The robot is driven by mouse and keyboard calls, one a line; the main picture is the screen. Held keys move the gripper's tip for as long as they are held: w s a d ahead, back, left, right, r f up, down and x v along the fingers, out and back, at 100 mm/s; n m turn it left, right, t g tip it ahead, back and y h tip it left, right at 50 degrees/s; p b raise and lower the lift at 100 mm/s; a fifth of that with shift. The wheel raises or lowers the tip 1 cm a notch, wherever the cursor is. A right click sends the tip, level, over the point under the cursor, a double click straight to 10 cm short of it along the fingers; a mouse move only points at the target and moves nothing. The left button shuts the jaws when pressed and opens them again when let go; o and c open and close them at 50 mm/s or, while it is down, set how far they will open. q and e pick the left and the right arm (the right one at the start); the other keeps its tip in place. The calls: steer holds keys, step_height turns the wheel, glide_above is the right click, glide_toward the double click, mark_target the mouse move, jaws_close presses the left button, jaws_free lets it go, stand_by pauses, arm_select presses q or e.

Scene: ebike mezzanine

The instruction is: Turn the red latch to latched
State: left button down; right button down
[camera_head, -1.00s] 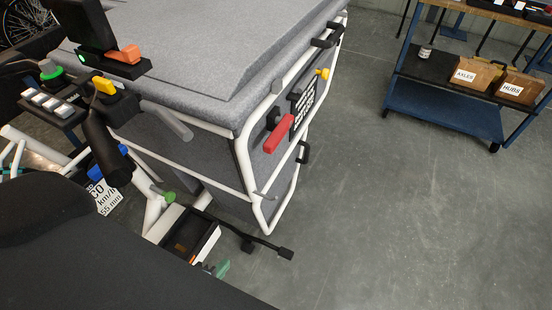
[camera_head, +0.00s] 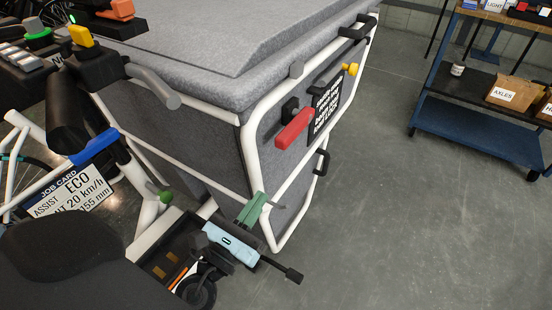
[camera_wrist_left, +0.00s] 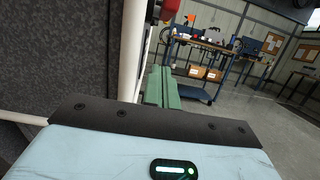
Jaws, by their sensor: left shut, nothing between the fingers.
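The red latch (camera_head: 294,128) is a red handle on a black mount on the side of the grey felt box. It slants down to the left, beside a black sign with white text (camera_head: 325,106). My left gripper (camera_head: 252,209) has green fingers, shut and empty. It is below the latch and apart from it, near the white frame tube. In the left wrist view the green fingers (camera_wrist_left: 161,88) are together, and a small piece of red (camera_wrist_left: 171,8) shows above them at the top edge. My right gripper is not in view.
The box (camera_head: 190,120) has a white tube frame (camera_head: 252,160) and black handles. A bike handlebar with controls and a job card (camera_head: 75,190) is at the left. A blue trolley (camera_head: 470,128) with cartons stands at the right. The floor between is clear.

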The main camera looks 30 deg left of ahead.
mark_target(293, 126)
arm_select(q)
steer(key=w+r+p, duration=0.5)
steer(key=w+r, duration=0.1)
steer(key=w, duration=0.3)
steer(key=shift+w+d+r+p, duration=0.15)
steer(key=shift+w+p, duration=0.15)
stand_by(0.3)
